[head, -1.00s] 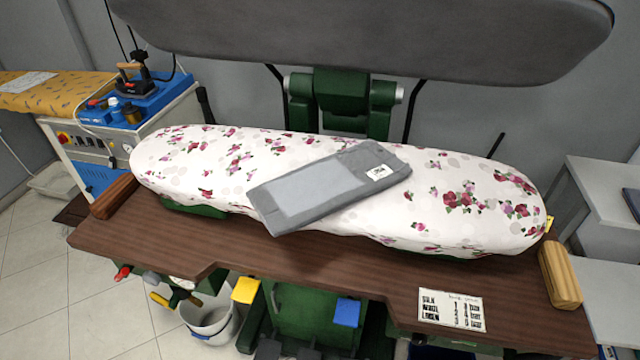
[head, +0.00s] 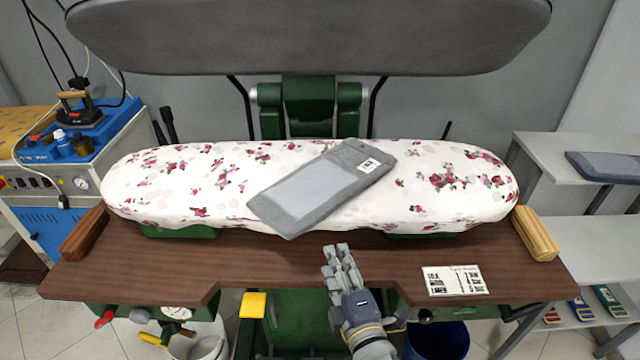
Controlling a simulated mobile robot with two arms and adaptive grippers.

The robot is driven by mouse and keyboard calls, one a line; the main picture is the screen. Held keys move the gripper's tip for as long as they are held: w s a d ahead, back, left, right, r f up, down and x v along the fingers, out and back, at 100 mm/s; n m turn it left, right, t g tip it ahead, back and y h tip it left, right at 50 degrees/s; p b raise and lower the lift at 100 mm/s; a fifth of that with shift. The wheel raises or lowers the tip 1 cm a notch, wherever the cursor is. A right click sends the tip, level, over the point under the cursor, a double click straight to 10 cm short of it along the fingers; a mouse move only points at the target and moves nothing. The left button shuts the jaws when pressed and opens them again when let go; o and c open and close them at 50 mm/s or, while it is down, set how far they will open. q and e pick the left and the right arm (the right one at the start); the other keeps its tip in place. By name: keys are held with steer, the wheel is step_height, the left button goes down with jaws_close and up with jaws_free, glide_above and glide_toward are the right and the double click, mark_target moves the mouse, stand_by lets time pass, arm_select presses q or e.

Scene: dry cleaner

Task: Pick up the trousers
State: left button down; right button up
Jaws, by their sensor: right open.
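The grey folded trousers (head: 330,185) lie flat and slantwise on the floral padded pressing board (head: 440,185). A small white label shows near their upper right end. Their lower left corner reaches the board's front edge. My right gripper (head: 342,252) is open and empty over the front of the brown wooden table, below and apart from the trousers. My left gripper is not in view.
The large grey upper press plate (head: 310,35) is raised above the board. An iron (head: 82,105) stands on the blue unit at left. A wooden block (head: 536,233) and a printed card (head: 453,281) lie on the table's right. Shelves (head: 575,170) with a dark folded item stand at right.

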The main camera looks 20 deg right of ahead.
steer(key=t, duration=0.1)
glide_toward(327, 217)
steer(key=shift+n+h, duration=0.3)
steer(key=shift+h, duration=0.1)
steer(key=w, duration=0.2)
steer(key=w+p, duration=0.1)
steer(key=w, duration=0.2)
steer(key=shift+w+f, duration=0.2)
steer(key=shift+f, duration=0.05)
steer(key=shift+w+r+p, duration=0.2)
steer(key=shift+w+p, duration=0.2)
steer(key=shift+w, duration=0.35)
steer(key=w+p, duration=0.1)
steer(key=w, duration=0.2)
steer(key=shift+w, duration=0.25)
steer(key=shift+w+f, duration=0.1)
steer(key=shift+w, duration=0.3)
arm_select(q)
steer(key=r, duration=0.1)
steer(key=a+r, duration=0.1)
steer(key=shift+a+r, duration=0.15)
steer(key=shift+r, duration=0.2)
arm_select(e)
steer(key=shift+s, duration=0.1)
jaws_close()
